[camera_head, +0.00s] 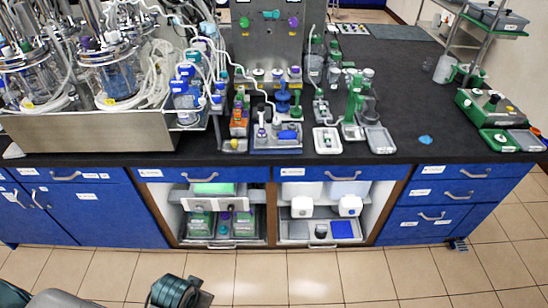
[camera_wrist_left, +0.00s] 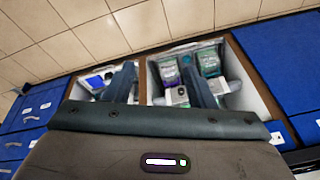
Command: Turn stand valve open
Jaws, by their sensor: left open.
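I cannot tell for sure which part is the stand valve. A green upright stand (camera_head: 353,105) is on the black bench, right of centre, and any valve on it is too small to make out. Part of my left arm and gripper (camera_head: 180,293) shows at the bottom of the head view, low in front of the cabinets and far from the stand. In the left wrist view my left gripper (camera_wrist_left: 160,82) is open and empty, with its two fingers apart. Behind them are open cabinet shelves, upside down. My right gripper is not in view.
Glass bioreactor vessels (camera_head: 118,75) with many tubes stand in a steel tray (camera_head: 90,135) at the left. A steel panel (camera_head: 268,35) stands at the back centre. Blue cabinets (camera_head: 105,210) line the front below the bench. The tiled floor (camera_head: 350,275) is clear.

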